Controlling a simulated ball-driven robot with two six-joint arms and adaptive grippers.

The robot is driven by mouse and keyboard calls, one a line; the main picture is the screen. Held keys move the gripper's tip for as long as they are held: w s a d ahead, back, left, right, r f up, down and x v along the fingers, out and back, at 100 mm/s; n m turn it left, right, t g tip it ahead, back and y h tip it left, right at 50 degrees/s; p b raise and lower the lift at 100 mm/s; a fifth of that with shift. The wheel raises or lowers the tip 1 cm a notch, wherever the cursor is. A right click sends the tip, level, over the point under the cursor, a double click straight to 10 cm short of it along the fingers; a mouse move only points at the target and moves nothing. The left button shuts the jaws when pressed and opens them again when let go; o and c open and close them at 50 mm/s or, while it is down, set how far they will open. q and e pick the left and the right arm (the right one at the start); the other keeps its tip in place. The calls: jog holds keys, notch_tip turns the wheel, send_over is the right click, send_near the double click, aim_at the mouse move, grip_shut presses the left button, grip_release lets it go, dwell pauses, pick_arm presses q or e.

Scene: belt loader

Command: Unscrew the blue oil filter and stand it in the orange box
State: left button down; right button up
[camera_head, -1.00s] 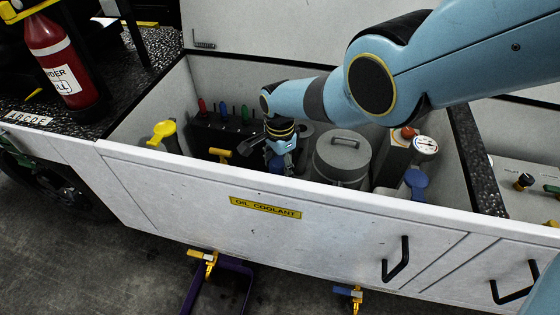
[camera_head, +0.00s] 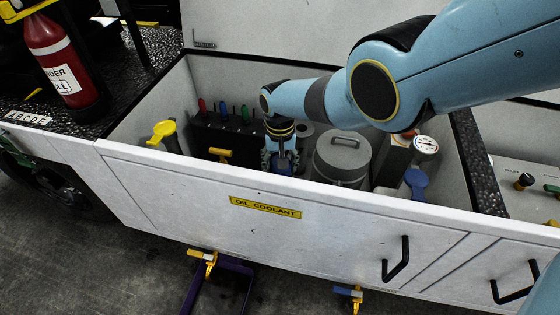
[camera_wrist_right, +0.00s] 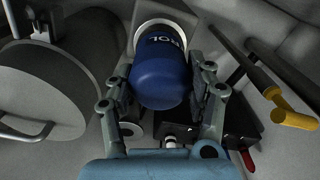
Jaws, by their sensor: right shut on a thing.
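The blue oil filter (camera_wrist_right: 160,72) fills the middle of the right wrist view, its far end at a pale round collar (camera_wrist_right: 150,24). I cannot tell whether it is still threaded there. My right gripper (camera_wrist_right: 164,85) has a finger on each side of the filter and is shut on it. In the head view my right gripper (camera_head: 282,160) is down inside the oil coolant bay, with a bit of the blue filter (camera_head: 281,166) showing between its fingers. I see no orange box and no left gripper.
A grey lidded canister (camera_head: 342,158) stands close right of the gripper. A yellow-capped filler (camera_head: 163,132), a yellow handle (camera_head: 220,154) and a blue-capped neck (camera_head: 416,180) are also in the bay. The white front wall (camera_head: 270,225) bounds it. A red extinguisher (camera_head: 62,65) stands at left.

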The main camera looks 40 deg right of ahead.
jog(key=n, duration=0.7)
jog(key=shift+n, duration=0.4)
jog(key=shift+r+n, duration=0.1)
jog(key=shift+n, duration=0.5)
jog(key=n, duration=0.5)
jog(key=shift+n, duration=0.3)
jog(key=n, duration=0.4)
jog(key=shift+n, duration=0.4)
jog(key=o, duration=1.6)
jog(key=shift+o, duration=0.2)
